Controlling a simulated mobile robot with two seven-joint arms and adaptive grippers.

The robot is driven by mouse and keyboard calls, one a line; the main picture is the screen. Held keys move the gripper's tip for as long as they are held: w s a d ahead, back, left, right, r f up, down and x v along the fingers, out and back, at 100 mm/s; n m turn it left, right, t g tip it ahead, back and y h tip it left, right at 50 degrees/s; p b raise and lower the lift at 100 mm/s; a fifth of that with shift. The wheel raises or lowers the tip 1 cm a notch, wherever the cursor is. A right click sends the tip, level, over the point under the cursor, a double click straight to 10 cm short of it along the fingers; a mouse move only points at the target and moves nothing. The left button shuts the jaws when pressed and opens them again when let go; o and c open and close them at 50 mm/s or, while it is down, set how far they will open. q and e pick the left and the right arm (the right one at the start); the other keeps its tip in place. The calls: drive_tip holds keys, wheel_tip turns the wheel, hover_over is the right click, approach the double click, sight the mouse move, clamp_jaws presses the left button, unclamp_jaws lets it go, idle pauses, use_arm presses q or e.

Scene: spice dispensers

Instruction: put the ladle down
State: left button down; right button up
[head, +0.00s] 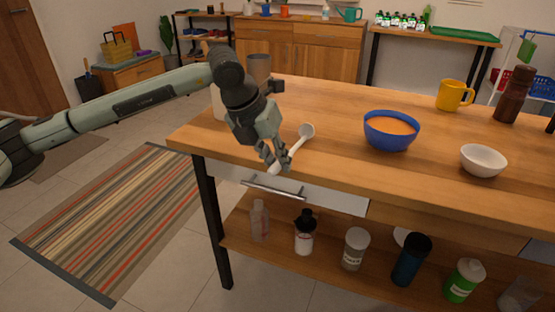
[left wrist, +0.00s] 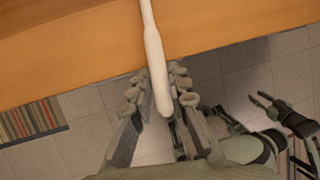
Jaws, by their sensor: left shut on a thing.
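The white ladle (head: 300,137) is at the front left edge of the wooden table (head: 340,160). Its bowl end lies over the tabletop and its handle points toward the front edge. My left gripper (head: 278,163) is shut on the handle near its end, at the table's front edge. In the left wrist view the white handle of the ladle (left wrist: 154,50) runs between the fingers of my left gripper (left wrist: 160,90), with its end past the edge. I cannot tell whether the ladle's bowl touches the tabletop. My right gripper (left wrist: 285,112) shows in the left wrist view, apart from the ladle, with its fingers spread.
A blue bowl (head: 391,131) with orange contents, a white bowl (head: 483,161), a yellow mug (head: 453,96) and a brown mill (head: 513,95) stand on the table. A drawer handle (head: 273,188) sits below the front edge. Several bottles and jars stand on the lower shelf.

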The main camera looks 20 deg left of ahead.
use_arm(q)
drive_tip(key=shift+f, duration=0.2)
drive_tip(key=c, duration=1.9)
unclamp_jaws()
drive_tip(key=o, duration=0.4)
drive_tip(key=shift+o, duration=0.2)
use_arm(e)
drive_tip(key=shift+w+d+r, duration=0.15)
drive_tip(key=shift+r, duration=0.6)
use_arm(q)
drive_tip(key=shift+r, duration=0.1)
use_arm(e)
drive_tip(key=shift+r, duration=0.1)
